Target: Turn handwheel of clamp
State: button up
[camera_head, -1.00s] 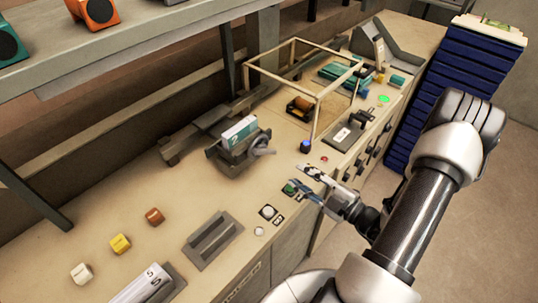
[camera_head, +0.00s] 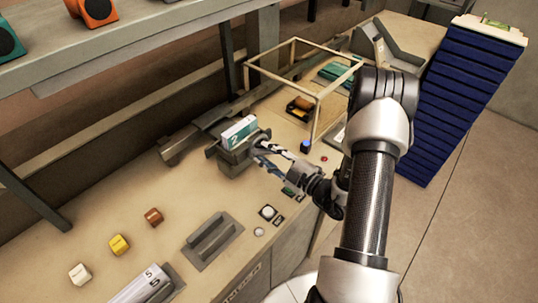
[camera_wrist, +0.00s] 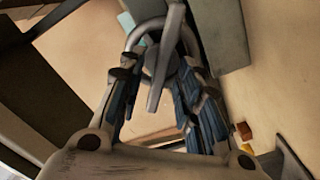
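The grey clamp (camera_head: 236,158) stands on the workbench with a white and teal block (camera_head: 239,131) held upright in it. My gripper (camera_head: 268,153) is at the clamp's right side, where it hides most of the handwheel in the head view. In the wrist view the grey handwheel (camera_wrist: 154,82) shows as a ring with a hub and a bar pointing at the camera. My gripper's fingers (camera_wrist: 160,95) stand apart, one on each side of the wheel. The gripper looks open around the wheel; whether the fingertips touch its rim cannot be told.
A beige wire frame (camera_head: 318,95) stands behind the clamp. Several small cubes, such as a yellow one (camera_head: 119,244), lie at the front left, near a grey holder (camera_head: 212,240). Buttons sit along the bench's front edge. A stack of blue trays (camera_head: 458,105) stands at the right.

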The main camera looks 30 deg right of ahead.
jog(key=shift+c, duration=0.2)
grip_shut()
jog(key=shift+n, duration=0.4)
jog(key=shift+f+n+b, duration=0.2)
jog(key=shift+n+b, duration=0.4)
jog(key=shift+n, duration=1.85)
jog(key=shift+f+n+b, duration=0.25)
jog(key=shift+n+b, duration=0.35)
jog(key=shift+n, duration=1.9)
jog(key=shift+f+n+b, duration=0.2)
jog(key=shift+n+b, duration=0.4)
jog(key=shift+n, duration=1.85)
jog(key=shift+o, duration=0.2)
grip_release()
